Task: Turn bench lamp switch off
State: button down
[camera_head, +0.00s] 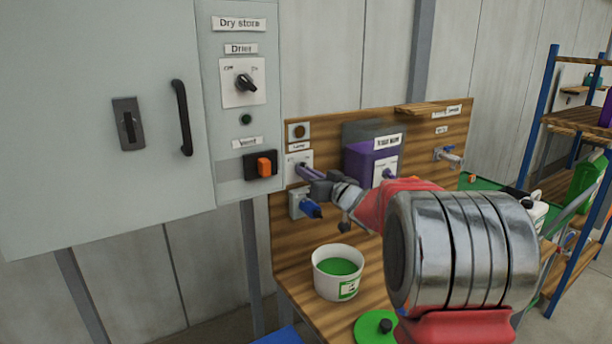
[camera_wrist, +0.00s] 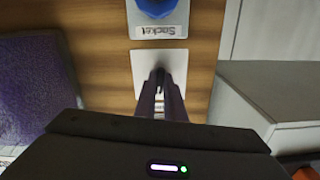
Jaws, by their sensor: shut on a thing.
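The bench lamp switch has a white plate (camera_head: 293,160) on the wooden backboard, under a "Lamp" label and a small square fitting with a round amber-brown indicator (camera_head: 299,131). I cannot tell whether the indicator is lit. My gripper (camera_head: 308,173) reaches in from the right, its fingers shut at the plate. In the wrist view the plate (camera_wrist: 146,61) lies straight ahead, and the gripper fingers (camera_wrist: 161,85) meet close together at its middle. They hide the switch's moving part, so its position does not show.
A socket with a blue plug (camera_head: 311,209) sits just below the switch. A purple container (camera_head: 362,165) stands to the right. The grey cabinet (camera_head: 100,110) with an orange rocker (camera_head: 264,167) is close on the left. A white tub (camera_head: 338,272) stands on the bench below.

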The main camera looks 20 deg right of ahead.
jog(key=n, duration=0.5)
jog(key=shift+d+r+n, duration=0.1)
jog(key=shift+r+n, duration=0.1)
jog(key=shift+n, duration=0.1)
jog(key=n, duration=0.5)
jog(key=shift+n, duration=0.3)
jog(key=c, duration=1.8)
grip_release()
jog(key=shift+f, duration=0.1)
jog(key=shift+c, duration=0.2)
jog(key=shift+s, duration=0.5)
jog(key=s+d, duration=0.2)
jog(key=s, duration=1)
jog(key=shift+s+d, duration=0.2)
jog(key=shift+s, duration=0.1)
